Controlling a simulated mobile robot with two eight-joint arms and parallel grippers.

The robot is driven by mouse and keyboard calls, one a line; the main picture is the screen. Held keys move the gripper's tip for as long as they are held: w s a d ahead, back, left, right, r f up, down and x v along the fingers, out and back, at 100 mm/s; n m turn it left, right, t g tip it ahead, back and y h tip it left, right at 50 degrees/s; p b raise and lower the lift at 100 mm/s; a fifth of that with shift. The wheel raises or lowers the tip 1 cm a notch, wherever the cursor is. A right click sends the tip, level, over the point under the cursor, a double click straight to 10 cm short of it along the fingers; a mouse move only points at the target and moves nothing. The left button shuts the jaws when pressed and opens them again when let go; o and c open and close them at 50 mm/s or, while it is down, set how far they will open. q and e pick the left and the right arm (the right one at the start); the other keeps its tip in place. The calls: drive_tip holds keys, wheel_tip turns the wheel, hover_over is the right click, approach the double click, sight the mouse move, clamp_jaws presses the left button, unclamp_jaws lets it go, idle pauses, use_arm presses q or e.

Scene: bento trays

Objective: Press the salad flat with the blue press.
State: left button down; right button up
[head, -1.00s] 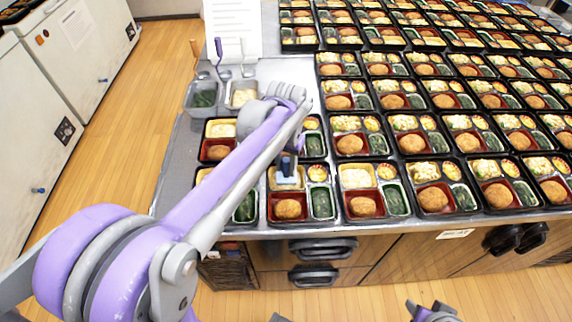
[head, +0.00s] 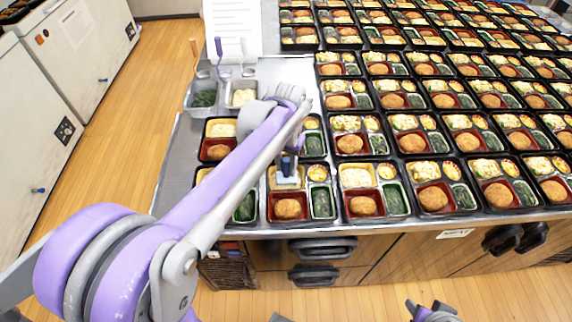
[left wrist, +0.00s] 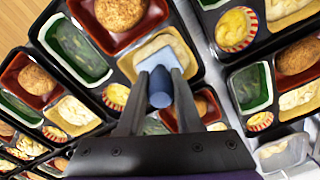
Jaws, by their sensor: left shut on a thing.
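The blue press (head: 288,168) is held upright by its handle in my left gripper (left wrist: 158,112), which is shut on it. The handle of the press also shows in the left wrist view (left wrist: 160,88). Its pale blue foot (left wrist: 158,57) is over the pale salad (left wrist: 172,40) in the yellow compartment of a front-row bento tray (head: 270,221). It looks to be on or very close to the salad; I cannot tell whether it touches. The press hides part of the salad. My right gripper (head: 430,312) shows only partly at the bottom of the head view, away from the trays.
In that tray, a brown patty (head: 288,208), greens (head: 321,204) and a yellow cup (head: 318,173) lie beside the salad. Many filled trays crowd the counter to the right and behind. Metal food pans (head: 203,100) stand at the back left.

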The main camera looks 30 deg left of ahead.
use_arm(q)
drive_tip(key=shift+r+p, duration=2.4)
drive_tip(key=shift+r, duration=1.6)
use_arm(e)
wheel_tip(320, 180, up, 6)
drive_tip(key=w, duration=0.2)
drive_tip(key=shift+s, duration=0.15)
